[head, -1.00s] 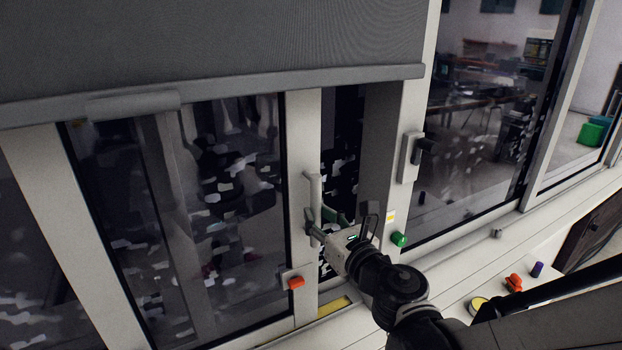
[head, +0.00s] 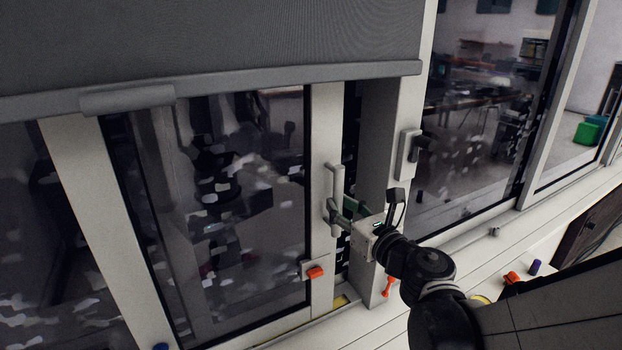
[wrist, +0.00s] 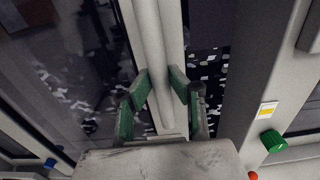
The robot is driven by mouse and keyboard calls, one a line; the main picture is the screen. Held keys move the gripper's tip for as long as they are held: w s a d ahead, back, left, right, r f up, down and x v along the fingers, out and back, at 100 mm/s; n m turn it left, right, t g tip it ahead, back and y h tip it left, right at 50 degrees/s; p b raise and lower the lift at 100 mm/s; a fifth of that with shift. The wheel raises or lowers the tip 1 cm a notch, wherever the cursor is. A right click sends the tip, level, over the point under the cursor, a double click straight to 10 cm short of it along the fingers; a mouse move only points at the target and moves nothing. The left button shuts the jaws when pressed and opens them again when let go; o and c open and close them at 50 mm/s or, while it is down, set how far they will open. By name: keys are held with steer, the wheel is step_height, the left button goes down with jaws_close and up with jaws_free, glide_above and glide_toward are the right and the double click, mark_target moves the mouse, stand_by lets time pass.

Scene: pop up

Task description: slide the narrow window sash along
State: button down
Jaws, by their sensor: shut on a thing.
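The narrow sash has a pale frame (head: 325,130) around dark glass and fills the left half of the head view. Its upright pale bar handle (head: 333,180) is on the right stile; the handle also shows in the wrist view (wrist: 153,50). My gripper (head: 340,213) is at the lower part of this handle. In the wrist view, the green-padded fingers of my gripper (wrist: 162,92) stand on either side of the bar, shut on it. A narrow dark gap remains visible between the sash and the right jamb (head: 384,125). My wrist hides part of the lower jamb.
An orange latch (head: 315,272) sits low on the sash stile. A grey blind (head: 200,45) hangs across the top. A green knob (wrist: 272,140) is on the jamb. Small items lie on the lower-right sill.

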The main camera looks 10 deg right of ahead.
steer(key=shift+w+d+b, duration=0.25)
steer(key=shift+w+d, duration=0.25)
steer(key=shift+d, duration=1.1)
steer(key=shift+w+d+b, duration=0.25)
steer(key=shift+w+d, duration=0.2)
steer(key=shift+d, duration=1.2)
steer(key=shift+w+d+b, duration=0.25)
steer(key=shift+w+d, duration=0.25)
steer(key=shift+d, duration=1.1)
steer(key=c, duration=1.5)
jaws_free()
steer(key=shift+c, duration=0.2)
